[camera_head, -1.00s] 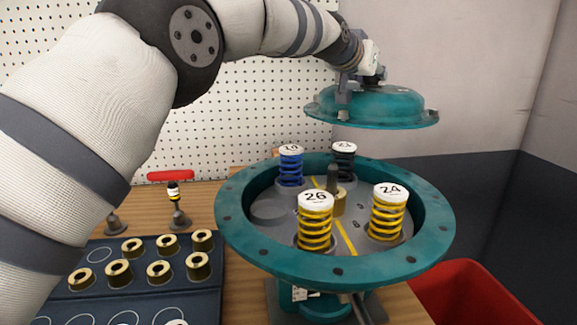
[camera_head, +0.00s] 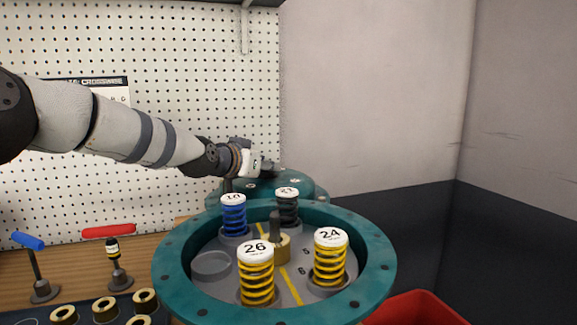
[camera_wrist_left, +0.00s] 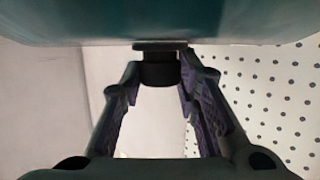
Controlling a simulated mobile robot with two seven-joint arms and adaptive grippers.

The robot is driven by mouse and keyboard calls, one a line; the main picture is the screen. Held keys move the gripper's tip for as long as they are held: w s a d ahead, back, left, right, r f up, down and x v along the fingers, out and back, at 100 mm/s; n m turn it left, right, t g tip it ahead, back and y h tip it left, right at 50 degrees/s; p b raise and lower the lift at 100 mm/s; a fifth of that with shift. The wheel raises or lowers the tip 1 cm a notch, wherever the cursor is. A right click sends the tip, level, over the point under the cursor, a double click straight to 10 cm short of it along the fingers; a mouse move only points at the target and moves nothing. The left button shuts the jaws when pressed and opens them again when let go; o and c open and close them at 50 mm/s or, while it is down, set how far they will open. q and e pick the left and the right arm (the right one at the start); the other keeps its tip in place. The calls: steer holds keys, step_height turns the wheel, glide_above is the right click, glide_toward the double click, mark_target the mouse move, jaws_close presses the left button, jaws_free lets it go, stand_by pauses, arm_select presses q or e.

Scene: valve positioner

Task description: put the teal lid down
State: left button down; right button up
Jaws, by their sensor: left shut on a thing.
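The teal lid (camera_head: 262,189) is a domed round cover behind the teal round housing (camera_head: 176,272) in the head view, partly hidden by the housing's springs and rim. My left gripper (camera_head: 268,168) is at the lid's top. In the left wrist view my left gripper (camera_wrist_left: 160,78) is shut on the lid's dark knob, and the lid (camera_wrist_left: 110,22) fills the top of the picture. I cannot tell whether the lid touches a surface underneath. My right gripper is not in view.
The open housing holds a blue spring (camera_head: 233,216), a dark spring (camera_head: 286,207) and two yellow springs (camera_head: 256,273). A red bin (camera_head: 415,308) is at lower right. Two upright tools, one with a red handle (camera_head: 108,231), and brass bushings (camera_head: 64,315) are at left. A pegboard (camera_head: 190,80) stands behind.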

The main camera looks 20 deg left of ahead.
arm_select(q)
steer(key=s+a, duration=0.1)
steer(key=a, duration=0.3)
steer(key=s+a, duration=0.1)
steer(key=a, duration=0.2)
steer(key=shift+s+r, duration=0.3)
steer(key=shift+r, duration=0.05)
steer(key=shift+f, duration=1.85)
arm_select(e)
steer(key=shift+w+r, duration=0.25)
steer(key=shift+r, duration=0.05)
arm_select(q)
steer(key=shift+f, duration=0.1)
steer(key=c, duration=1.2)
jaws_free()
steer(key=shift+s+d+f, duration=0.1)
steer(key=shift+f, duration=0.1)
steer(key=shift+r, duration=0.1)
steer(key=s+r+p, duration=0.2)
steer(key=s+r, duration=0.1)
steer(key=s, duration=0.1)
steer(key=p, duration=0.2)
glide_toward(233, 179)
steer(key=shift+s+a, duration=0.25)
steer(key=shift+s, duration=0.5)
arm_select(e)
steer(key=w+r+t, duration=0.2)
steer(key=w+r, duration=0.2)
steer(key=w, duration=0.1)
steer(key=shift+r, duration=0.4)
